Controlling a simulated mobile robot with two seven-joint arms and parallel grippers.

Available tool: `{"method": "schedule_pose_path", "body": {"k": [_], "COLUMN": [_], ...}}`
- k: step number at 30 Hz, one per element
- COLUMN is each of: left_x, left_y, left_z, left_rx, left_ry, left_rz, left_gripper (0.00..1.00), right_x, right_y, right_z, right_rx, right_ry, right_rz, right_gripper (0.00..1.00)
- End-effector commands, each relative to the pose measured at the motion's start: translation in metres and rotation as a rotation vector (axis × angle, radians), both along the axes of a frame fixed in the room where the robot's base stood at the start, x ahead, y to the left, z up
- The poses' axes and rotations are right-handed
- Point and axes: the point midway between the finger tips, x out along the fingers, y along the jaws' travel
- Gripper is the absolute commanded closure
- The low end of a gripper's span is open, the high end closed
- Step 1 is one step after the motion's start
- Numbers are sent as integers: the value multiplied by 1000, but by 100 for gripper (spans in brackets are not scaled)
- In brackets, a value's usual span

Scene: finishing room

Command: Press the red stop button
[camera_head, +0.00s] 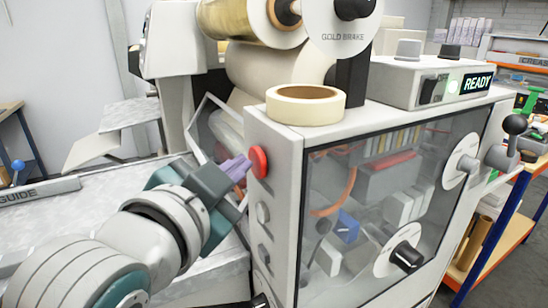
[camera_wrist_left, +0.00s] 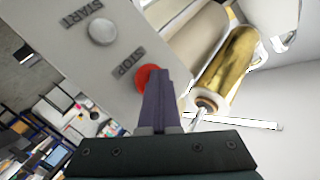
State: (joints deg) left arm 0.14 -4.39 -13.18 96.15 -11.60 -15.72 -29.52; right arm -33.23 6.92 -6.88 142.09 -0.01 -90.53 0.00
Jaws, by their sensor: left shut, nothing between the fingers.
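The red stop button (camera_head: 259,162) sits on the narrow grey panel at the left end of the machine. In the left wrist view the red button (camera_wrist_left: 146,75) is beside the STOP label (camera_wrist_left: 128,62) and partly hidden behind my fingers. My left gripper (camera_head: 237,168) is shut and empty, its purple fingers pointing at the button. The fingertips (camera_wrist_left: 158,76) overlap the button in the wrist view; I cannot tell whether they touch it. My right gripper is not in view.
A grey START button (camera_wrist_left: 102,31) is on the same panel. A tape roll (camera_head: 305,104) lies on top of the machine, near a box with a READY display (camera_head: 477,83). A gold foil roll (camera_wrist_left: 230,68) is close beside the panel. A blue-orange shelf (camera_head: 490,240) stands right.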

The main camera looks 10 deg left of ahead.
Motion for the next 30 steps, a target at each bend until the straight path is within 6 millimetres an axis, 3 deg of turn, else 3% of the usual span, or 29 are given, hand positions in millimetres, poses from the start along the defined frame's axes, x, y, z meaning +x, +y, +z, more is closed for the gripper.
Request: {"method": "schedule_pose_path", "body": {"k": [30], "left_x": [-13], "left_y": [20], "left_z": [2], "left_rx": [2], "left_ry": [0], "left_rz": [0], "left_gripper": [100], "right_x": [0], "right_y": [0], "right_z": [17], "right_rx": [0], "right_ry": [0], "right_rz": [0], "right_gripper": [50]}}
